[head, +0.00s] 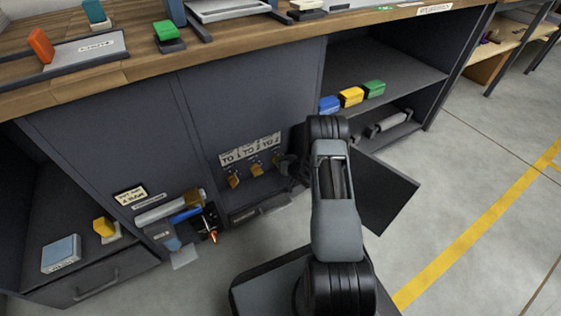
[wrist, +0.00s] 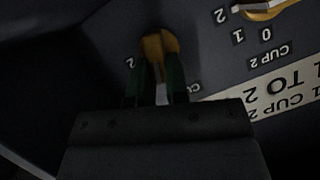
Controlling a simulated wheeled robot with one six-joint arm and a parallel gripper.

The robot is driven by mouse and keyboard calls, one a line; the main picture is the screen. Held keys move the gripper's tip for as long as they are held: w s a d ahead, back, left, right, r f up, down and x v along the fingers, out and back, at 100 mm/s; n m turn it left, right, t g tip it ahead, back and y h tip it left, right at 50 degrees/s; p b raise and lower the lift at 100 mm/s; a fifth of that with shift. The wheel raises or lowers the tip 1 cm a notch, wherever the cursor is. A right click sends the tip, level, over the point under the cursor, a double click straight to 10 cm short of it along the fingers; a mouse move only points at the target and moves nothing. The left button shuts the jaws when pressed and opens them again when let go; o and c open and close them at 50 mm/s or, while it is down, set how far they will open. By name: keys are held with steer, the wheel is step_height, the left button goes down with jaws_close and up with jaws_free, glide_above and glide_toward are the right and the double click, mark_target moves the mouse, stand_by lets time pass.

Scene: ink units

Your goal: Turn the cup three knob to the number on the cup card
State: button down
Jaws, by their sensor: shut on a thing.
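In the wrist view, which shows labels upside down, my gripper (wrist: 155,72) has its two green fingers closed around a yellow knob (wrist: 160,46). This is the cup three knob, beside the cup 2 knob (wrist: 268,12). A "2" shows left of the held knob; its other marks are hidden by the fingers or dark. A pale strip shows between the fingers. In the head view my gripper (head: 289,165) is at the right end of the knob row, by the cup three knob (head: 277,159). The cup card (head: 270,141) hangs above; its number is too small to read surely.
Two other yellow knobs (head: 234,181) sit left in the recess. Blue, yellow and green blocks (head: 351,96) stand on the shelf at right. A dark open panel (head: 384,190) stands right of my arm. A blue cylinder and tools (head: 186,215) are at left. Floor at right is clear.

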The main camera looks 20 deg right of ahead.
steer(key=shift+d+m+y, duration=0.15)
steer(key=shift+m+y, duration=0.35)
steer(key=shift+m, duration=0.2)
steer(key=shift+f, duration=0.1)
steer(key=c, duration=1.1)
jaws_free()
